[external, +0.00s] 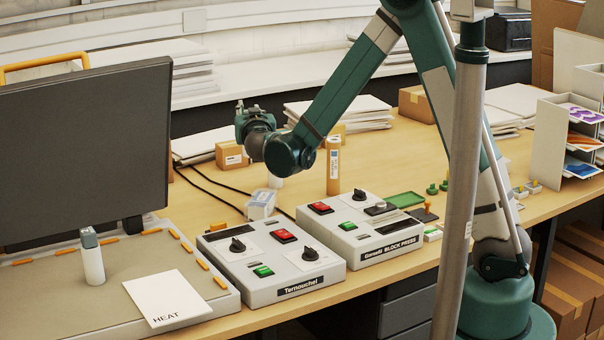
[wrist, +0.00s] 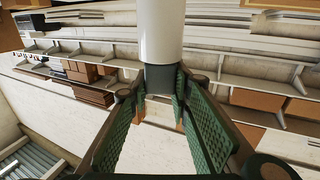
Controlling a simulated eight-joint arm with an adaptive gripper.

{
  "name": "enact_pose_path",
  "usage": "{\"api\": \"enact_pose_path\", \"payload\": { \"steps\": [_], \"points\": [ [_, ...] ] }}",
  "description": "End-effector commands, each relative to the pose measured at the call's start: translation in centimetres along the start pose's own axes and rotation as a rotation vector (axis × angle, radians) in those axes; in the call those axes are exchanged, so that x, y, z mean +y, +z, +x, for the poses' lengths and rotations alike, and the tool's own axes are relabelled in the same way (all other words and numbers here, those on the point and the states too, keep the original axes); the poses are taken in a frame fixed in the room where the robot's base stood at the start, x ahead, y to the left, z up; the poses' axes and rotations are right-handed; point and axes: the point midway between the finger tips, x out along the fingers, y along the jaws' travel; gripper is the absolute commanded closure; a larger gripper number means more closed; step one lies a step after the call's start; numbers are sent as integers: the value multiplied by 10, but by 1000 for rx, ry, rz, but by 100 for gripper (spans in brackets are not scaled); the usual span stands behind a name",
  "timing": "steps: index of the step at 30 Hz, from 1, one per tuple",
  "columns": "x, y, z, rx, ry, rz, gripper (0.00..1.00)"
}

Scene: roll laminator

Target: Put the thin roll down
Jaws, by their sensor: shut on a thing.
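In the wrist view a white cylinder with a grey end, which I take to be the thin roll (wrist: 162,30), is held at its grey end between the fingertips of my gripper (wrist: 160,82). The green-padded fingers are shut on it, and its white part runs out of the top of the picture. In the external view my gripper (external: 245,120) is raised above the back left part of the wooden table.
A brown roll (external: 333,168) stands upright behind the two control boxes (external: 272,262) (external: 362,228). A dark monitor (external: 85,150) and a grey-capped white bottle (external: 92,258) are at left.

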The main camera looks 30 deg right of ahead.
Motion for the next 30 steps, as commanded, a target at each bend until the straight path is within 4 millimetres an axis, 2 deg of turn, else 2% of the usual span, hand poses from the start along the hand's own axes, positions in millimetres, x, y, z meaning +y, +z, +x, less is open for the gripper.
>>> {"api": "enact_pose_path", "payload": {
  "steps": [1,3,12,24,30],
  "points": [
    [-14,-5,-17,0,-40,0,97],
    [-29,-7,-39,0,-91,0,97],
    [-85,-22,-138,-1,-311,1,97],
    [-131,-57,-278,-3,-613,1,97],
    [-150,-67,-340,-4,-753,1,97]
  ]
}}
